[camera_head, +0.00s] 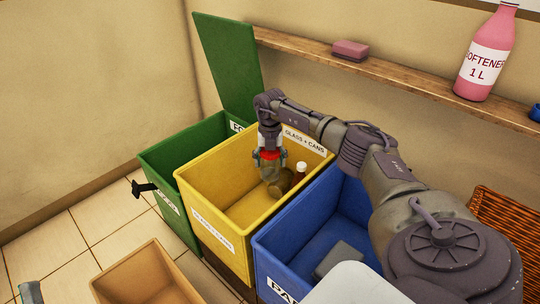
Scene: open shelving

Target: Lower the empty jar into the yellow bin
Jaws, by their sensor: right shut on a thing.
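The yellow bin (215,216), labelled GLASS + CANS, stands open between a green and a blue bin. My right gripper (268,160) points down inside its opening, towards the back right. It is shut on the jar (270,169), which is small, greyish and see-through with red at its top. The gripper partly hides the jar. A brown bottle with a white cap (301,169) and a dull brownish round item (284,183) are in the bin close to the jar. I cannot tell whether the jar touches them. My left gripper is not in view.
The green bin (170,158) has its lid (228,70) raised. The blue bin (290,258) holds a dark grey item (338,258). A brown box (145,272) stands in front. A wooden shelf (400,72) behind carries a pink softener bottle (485,55) and a pink block (350,50).

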